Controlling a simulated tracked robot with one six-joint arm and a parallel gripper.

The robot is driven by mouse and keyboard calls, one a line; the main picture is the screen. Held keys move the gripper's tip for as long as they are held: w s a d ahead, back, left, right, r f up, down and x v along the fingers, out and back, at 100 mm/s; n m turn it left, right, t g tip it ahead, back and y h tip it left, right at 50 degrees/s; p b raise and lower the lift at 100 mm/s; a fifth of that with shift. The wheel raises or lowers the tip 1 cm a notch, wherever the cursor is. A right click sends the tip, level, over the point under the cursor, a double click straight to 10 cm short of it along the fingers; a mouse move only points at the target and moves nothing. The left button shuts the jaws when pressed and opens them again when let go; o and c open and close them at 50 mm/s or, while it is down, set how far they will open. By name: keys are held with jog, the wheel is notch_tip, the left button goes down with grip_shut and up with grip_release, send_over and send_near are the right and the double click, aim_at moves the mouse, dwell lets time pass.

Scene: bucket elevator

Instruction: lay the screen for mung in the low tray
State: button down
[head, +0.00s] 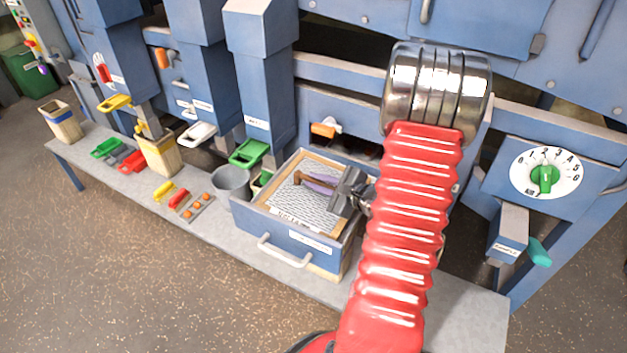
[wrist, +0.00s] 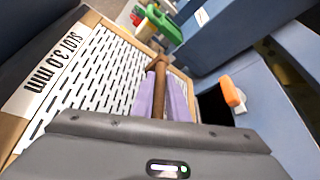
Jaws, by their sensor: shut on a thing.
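A wood-framed screen (head: 262,200) with a slotted metal face lies level at the top of a blue tray (head: 318,262) with a pale handle on its front. Its label reads "SLOT 3.0 mm" in the wrist view (wrist: 50,65). I cannot tell whether the frame is fully seated in the tray. My gripper (head: 318,184) is over the screen. Its purple fingers are shut on the screen's brown handle (wrist: 158,78), one finger on each side. My wrist and red arm come in from the right and hide the tray's right side.
An orange lever (head: 323,129) sticks out of the blue machine just behind the tray. A grey bucket (head: 232,183) stands left of the tray. Further left on the bench are small coloured pieces (head: 181,200). A green dial (head: 545,178) and a sample spout (head: 508,232) are at right.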

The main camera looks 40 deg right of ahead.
jog(key=shift+f, duration=0.5)
jog(key=c, duration=1.6)
grip_release()
jog(key=shift+c, duration=0.2)
jog(key=shift+f, duration=0.1)
jog(key=v, duration=1.4)
